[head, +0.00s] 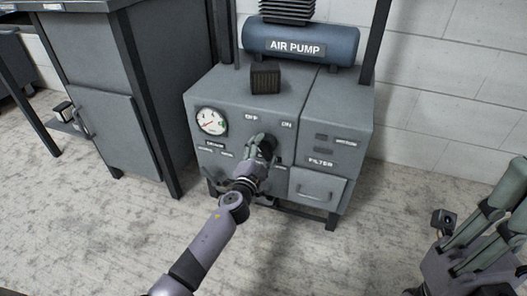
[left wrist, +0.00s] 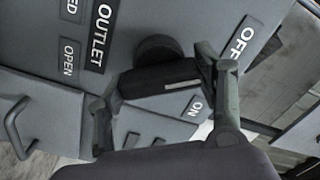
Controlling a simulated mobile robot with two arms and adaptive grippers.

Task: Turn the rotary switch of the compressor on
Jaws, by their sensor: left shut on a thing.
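The compressor (head: 240,165) is a grey cabinet with a gauge and the labels OFF and ON on its front. Its dark rotary switch (head: 268,141) sits below these labels and is partly hidden by my left gripper (head: 262,150). In the left wrist view, the black bar of the switch (left wrist: 158,79) lies between the two fingers of my left gripper, which is shut on it. A white mark on the bar's right end lies between OFF and ON, closer to ON. My right gripper (head: 497,212) is cut off at the right edge, away from the compressor; its opening is unclear.
A blue tank (head: 300,42) marked AIR PUMP stands on top of the cabinet. A handled drawer (head: 316,190) is at the cabinet's lower right. A dark grey cabinet (head: 105,120) stands on the left. Open floor (head: 330,265) lies in front.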

